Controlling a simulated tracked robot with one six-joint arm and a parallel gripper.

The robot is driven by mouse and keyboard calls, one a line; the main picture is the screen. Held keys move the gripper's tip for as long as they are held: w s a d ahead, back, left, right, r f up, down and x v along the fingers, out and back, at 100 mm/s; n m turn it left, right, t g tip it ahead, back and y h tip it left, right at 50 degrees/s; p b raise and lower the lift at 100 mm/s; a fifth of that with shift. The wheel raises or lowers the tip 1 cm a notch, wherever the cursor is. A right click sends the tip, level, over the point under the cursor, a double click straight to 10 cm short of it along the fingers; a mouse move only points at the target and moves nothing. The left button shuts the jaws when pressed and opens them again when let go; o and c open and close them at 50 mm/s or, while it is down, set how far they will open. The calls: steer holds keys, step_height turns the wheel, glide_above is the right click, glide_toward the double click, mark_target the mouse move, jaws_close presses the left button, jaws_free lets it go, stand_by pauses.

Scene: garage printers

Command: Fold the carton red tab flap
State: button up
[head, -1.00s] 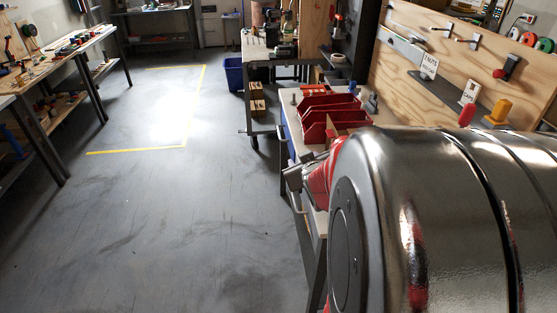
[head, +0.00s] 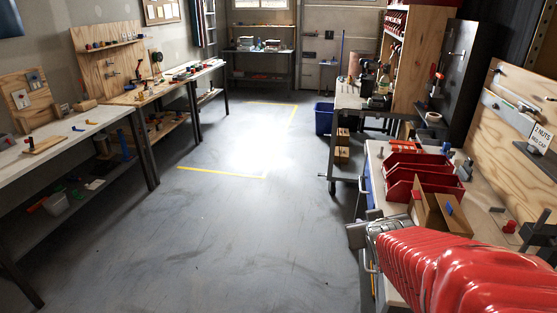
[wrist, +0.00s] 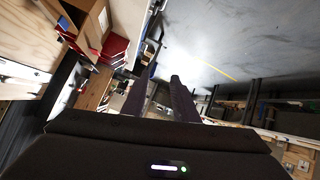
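The carton (head: 452,222) is an open brown cardboard box on the right-hand workbench, right in front of the red bins. A small blue item (head: 449,210) shows at it. A bit of red shows at its left edge, but I cannot tell whether this is the tab flap. In the wrist view the carton (wrist: 88,22) is at the upper left, with red beside it. My gripper (head: 358,236) is off the bench's left edge, left of the carton and apart from it. In the wrist view its two dark fingers (wrist: 160,88) stand apart with nothing between them.
Red bins (head: 418,176) stand on the bench behind the carton. A pegboard (head: 515,130) rises at the right. A blue bin (head: 323,117) stands on the floor farther back. A long bench (head: 90,125) lines the left. The middle floor is clear.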

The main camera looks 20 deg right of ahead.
steer(key=s+a+y, duration=0.1)
steer(key=a, duration=0.4)
steer(key=s+a+r+g+y, duration=0.1)
steer(key=s+a, duration=0.1)
steer(key=a, duration=0.3)
steer(key=s+a+r+y, duration=0.1)
steer(key=s+a, duration=0.1)
steer(key=a, duration=0.3)
steer(key=shift+r+n+g, duration=0.2)
steer(key=shift+n+g, duration=0.2)
jaws_close()
steer(key=s+a+n+g+y, duration=0.1)
steer(key=s+a+g+y, duration=0.1)
steer(key=s+a, duration=0.6)
steer(key=shift+s+a+r+y, duration=0.15)
steer(key=shift+a+r+y, duration=0.2)
steer(key=shift+a, duration=0.55)
steer(key=shift+s, duration=0.1)
